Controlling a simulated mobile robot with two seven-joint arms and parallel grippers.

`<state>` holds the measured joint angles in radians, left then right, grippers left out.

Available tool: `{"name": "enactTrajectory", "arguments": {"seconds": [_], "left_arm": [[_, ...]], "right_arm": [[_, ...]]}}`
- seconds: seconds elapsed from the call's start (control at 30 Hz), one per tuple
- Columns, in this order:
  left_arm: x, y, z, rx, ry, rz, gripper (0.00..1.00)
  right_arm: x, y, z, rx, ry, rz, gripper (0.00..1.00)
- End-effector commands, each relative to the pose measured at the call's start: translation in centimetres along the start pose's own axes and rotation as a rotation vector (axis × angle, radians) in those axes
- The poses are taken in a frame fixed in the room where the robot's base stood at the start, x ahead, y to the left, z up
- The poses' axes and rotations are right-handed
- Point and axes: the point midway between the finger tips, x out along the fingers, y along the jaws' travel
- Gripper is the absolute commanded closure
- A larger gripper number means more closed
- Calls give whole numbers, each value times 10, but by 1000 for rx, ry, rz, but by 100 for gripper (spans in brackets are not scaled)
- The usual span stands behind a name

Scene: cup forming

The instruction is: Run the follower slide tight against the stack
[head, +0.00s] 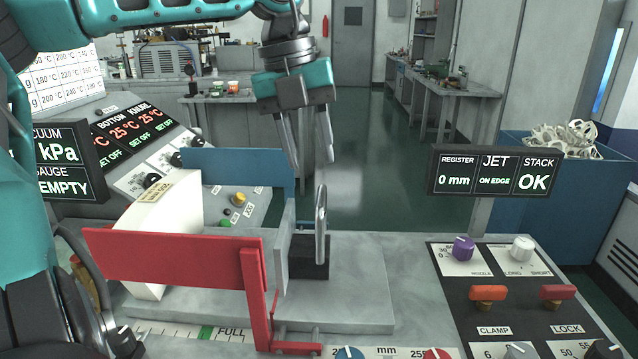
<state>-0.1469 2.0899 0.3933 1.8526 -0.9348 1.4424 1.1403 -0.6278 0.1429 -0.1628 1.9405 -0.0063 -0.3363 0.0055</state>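A white stack (150,232) with a tan label on top stands on the grey bed, partly hidden by a red side rail (170,258). What looks like the follower slide is a grey upright plate (284,240) with a dark block (309,258) and an upright metal handle (321,222) on its right. A clear gap shows between stack and plate; the rail hides its lower part. My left gripper (311,165) points down above the handle, fingers apart and empty, not touching it. My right gripper is not in view.
A blue rail (238,170) stands behind the gap. A display (496,172) at right reads register 0 mm, jet on edge, stack OK. Below it are knobs and the orange clamp (488,293) and lock (558,293) levers. A scale marked FULL runs along the front.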

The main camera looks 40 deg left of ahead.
Motion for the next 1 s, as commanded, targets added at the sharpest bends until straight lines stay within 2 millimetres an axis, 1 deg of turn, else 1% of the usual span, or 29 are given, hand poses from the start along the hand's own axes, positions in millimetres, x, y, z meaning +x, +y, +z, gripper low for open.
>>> {"name": "enactTrajectory", "arguments": {"seconds": [0.03,0.1,0.2,0.3,0.47,0.7,0.77,1.0], "left_arm": [[12,1,-1,1,4,1,60],[25,0,0,1,3,2,60],[40,0,0,1,2,1,60],[50,0,0,0,0,0,60],[58,0,0,0,0,-1,60],[59,0,0,0,-1,-1,60],[59,0,0,0,-1,-1,64],[58,0,0,0,-1,-1,87]], "right_arm": [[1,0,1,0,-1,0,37],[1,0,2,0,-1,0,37],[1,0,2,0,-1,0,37],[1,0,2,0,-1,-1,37],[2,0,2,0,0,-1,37],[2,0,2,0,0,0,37],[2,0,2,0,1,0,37],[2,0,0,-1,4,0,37]]}}
